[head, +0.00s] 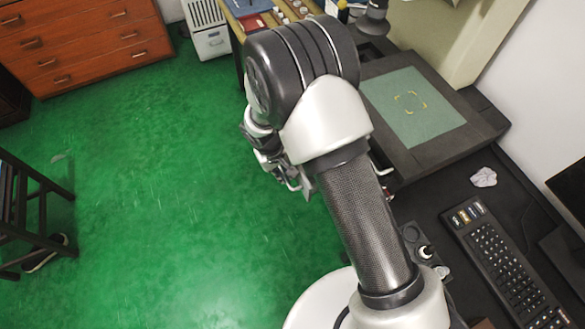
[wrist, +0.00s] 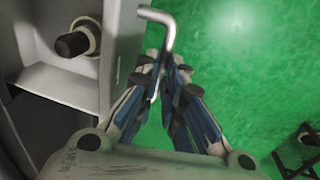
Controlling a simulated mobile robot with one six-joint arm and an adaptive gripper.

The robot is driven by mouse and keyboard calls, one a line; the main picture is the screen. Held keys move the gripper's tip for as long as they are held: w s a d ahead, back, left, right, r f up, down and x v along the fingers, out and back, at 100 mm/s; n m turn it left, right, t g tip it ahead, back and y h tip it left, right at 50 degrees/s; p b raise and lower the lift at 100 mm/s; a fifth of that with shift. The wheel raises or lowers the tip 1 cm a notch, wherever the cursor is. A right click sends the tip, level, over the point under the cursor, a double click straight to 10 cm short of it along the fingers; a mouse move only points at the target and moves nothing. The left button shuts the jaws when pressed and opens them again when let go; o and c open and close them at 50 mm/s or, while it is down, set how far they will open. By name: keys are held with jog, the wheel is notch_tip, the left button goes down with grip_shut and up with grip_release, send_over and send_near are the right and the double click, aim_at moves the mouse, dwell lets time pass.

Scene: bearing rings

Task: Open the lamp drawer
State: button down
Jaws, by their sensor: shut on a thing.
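In the wrist view my gripper (wrist: 166,66) is shut on a bent metal bar handle (wrist: 160,20). The near end of the bar passes between the fingertips, and its bent end reaches up and left toward a grey panel (wrist: 123,50). I cannot tell for sure that this panel is the lamp drawer's front, or how far the drawer is open. In the head view my gripper (head: 296,180) is partly hidden by my arm, beside the dark bench.
A black knob (wrist: 74,44) sits in a grey recess left of my fingers. The dark bench holds a green mat (head: 412,108), a keyboard (head: 505,262) and crumpled paper (head: 484,177). An orange drawer chest (head: 85,45) stands far left. The green floor (head: 170,200) is largely open.

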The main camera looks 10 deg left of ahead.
jog(key=c, duration=1.7)
grip_release()
jog(key=r, duration=0.4)
jog(key=a+r, duration=0.1)
jog(key=r, duration=0.3)
jog(key=s+r, duration=0.1)
jog(key=r, duration=0.2)
jog(key=shift+a+r, duration=0.35)
jog(key=shift+r, duration=0.05)
